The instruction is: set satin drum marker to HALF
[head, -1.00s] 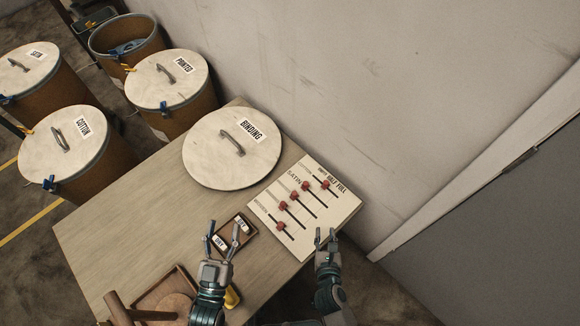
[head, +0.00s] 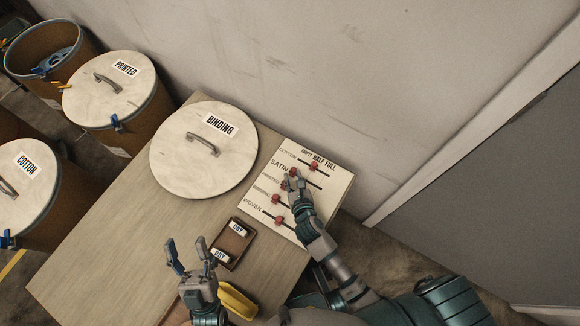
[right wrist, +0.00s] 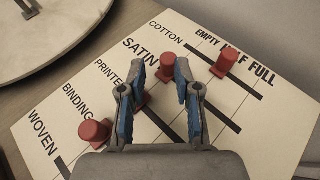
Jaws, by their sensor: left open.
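The marker board (head: 335,190) lies on the table with rows COTTON, SATIN, PRINTED, BINDING and WOVEN, and EMPTY, HALF, FULL across the top. The red satin marker (right wrist: 167,66) sits at the EMPTY end of its slot. My right gripper (right wrist: 168,66) has its blue-padded fingers on either side of this marker, with a small gap visible; in the head view the gripper (head: 297,184) partly covers the board. The red cotton marker (right wrist: 222,65) sits near HALF. The printed marker (right wrist: 140,97) is partly hidden by a finger. My left gripper (head: 187,248) is open and empty over the table.
A small brown tray (head: 229,246) with labelled pieces and a yellow object (head: 237,300) lie near my left gripper. The binding marker (right wrist: 95,132) is close to my right gripper. A wall stands behind.

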